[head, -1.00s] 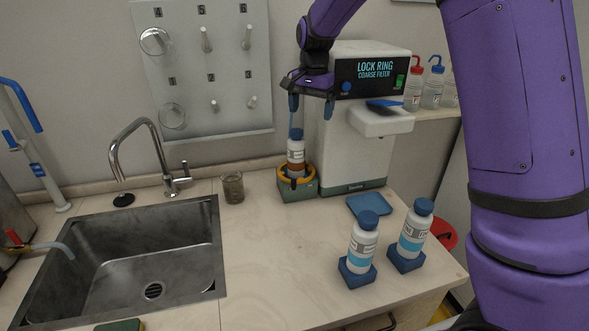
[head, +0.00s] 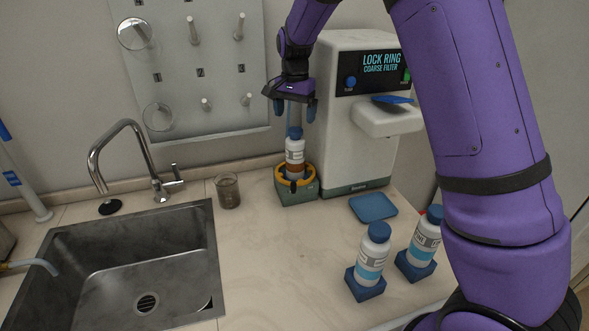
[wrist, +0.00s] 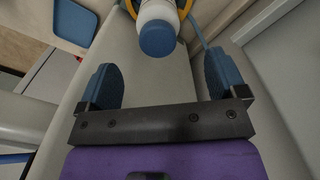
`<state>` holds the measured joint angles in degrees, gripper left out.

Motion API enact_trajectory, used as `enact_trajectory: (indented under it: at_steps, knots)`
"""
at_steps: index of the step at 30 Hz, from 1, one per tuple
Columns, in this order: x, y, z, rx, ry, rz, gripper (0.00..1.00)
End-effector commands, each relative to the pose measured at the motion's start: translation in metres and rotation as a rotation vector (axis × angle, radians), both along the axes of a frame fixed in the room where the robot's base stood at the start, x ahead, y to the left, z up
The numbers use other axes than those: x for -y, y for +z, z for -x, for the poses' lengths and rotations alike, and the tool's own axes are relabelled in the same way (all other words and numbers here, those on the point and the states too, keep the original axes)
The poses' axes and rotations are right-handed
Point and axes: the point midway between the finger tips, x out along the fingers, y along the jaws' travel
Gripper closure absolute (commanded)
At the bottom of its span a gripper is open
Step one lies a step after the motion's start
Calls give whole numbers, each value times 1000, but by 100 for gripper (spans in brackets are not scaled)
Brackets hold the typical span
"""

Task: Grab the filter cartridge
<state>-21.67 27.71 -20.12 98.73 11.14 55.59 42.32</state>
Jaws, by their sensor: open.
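The likely filter cartridge is a white bottle (head: 295,148) with a blue cap and a brown band. It stands upright in a green base with a yellow ring (head: 297,186) beside the white machine. My gripper (head: 294,112) points down above it, open and empty, with one blue finger to each side of the cap's line. In the wrist view the blue cap (wrist: 157,38) shows ahead of the open fingertips (wrist: 163,72), roughly centred between them. I see no contact. The lower part of the bottle is hidden by the ring and base.
The lock ring machine (head: 362,110) stands close at the right of the base. Two blue-banded bottles (head: 372,255) (head: 424,240) stand in blue holders at the front right. A blue pad (head: 373,207), a brown glass beaker (head: 228,190) and a sink (head: 130,270) are nearby.

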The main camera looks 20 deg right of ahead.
Motion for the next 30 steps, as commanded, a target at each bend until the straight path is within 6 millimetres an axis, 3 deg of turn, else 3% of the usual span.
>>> enact_trajectory:
  at_steps: [3, 11, 20, 30]
  knots:
    - [0, -17, 0, -1, -1, 0, 9]
    - [0, -34, 1, 0, 0, 0, 9]
    - [0, -73, 3, -1, 0, 1, 9]
    - [0, -78, 3, 2, 0, -1, 12]
